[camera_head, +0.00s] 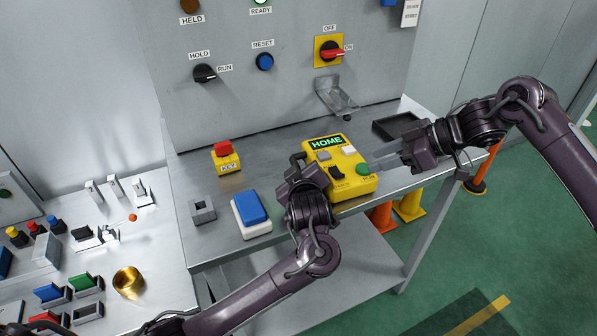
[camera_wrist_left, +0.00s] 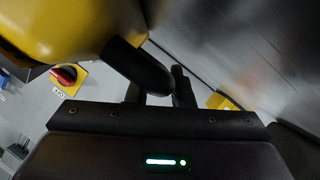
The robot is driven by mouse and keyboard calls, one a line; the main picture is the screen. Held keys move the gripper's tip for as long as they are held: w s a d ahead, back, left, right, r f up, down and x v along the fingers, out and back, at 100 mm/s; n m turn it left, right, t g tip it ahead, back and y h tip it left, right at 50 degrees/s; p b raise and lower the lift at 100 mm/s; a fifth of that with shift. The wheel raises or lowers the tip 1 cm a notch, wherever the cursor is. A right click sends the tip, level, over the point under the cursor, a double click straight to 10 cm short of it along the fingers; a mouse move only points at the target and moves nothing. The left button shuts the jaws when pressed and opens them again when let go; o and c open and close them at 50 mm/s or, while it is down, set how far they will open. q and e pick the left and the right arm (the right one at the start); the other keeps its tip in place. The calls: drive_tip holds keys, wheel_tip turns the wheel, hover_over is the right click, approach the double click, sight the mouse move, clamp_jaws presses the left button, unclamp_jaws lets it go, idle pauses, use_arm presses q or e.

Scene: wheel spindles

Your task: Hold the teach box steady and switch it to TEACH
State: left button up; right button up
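The teach box (camera_head: 348,188) is a yellow unit on the metal bench in the head view, with a lit HOME display (camera_head: 327,142), pale buttons, a black knob (camera_head: 337,172) and a green button (camera_head: 362,169). The lettering by the knob is too small to read surely. My left gripper (camera_head: 298,163) is at the box's left side; the left wrist view shows its dark fingers around a black handle (camera_wrist_left: 138,67) beside the yellow casing (camera_wrist_left: 65,25).
A red-topped KEY button box (camera_head: 226,160), a grey socket block (camera_head: 203,210) and a blue-topped switch (camera_head: 251,212) stand left on the bench. A black tray (camera_head: 396,126) lies behind my right gripper. The upright panel (camera_head: 240,110) closes off the back.

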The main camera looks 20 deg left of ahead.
use_arm(q)
clamp_jaws()
idle(1.0)
